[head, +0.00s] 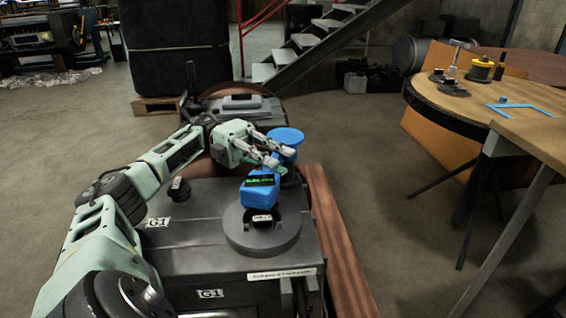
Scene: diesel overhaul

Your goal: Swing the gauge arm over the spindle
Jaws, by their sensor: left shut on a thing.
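The gauge arm is blue, with a box-shaped gauge (261,190) with a green lit display and a round blue part (286,137) behind it. The gauge stands over the dark grey round disc (250,235) on the bench-top machine. The disc has a dark centre, partly covered by the gauge. I cannot make out the spindle clearly. My left gripper (276,158) comes in from the left and is shut on the blue gauge arm between the round part and the gauge. The fingers hide part of the arm. My right gripper is not in view.
The grey machine top (190,242) carries a small black knob (179,188) left of the disc. A wooden edge (335,245) runs along its right side. A round wooden table (470,105) with small parts and a blue frame (520,107) stands right. Open floor lies between.

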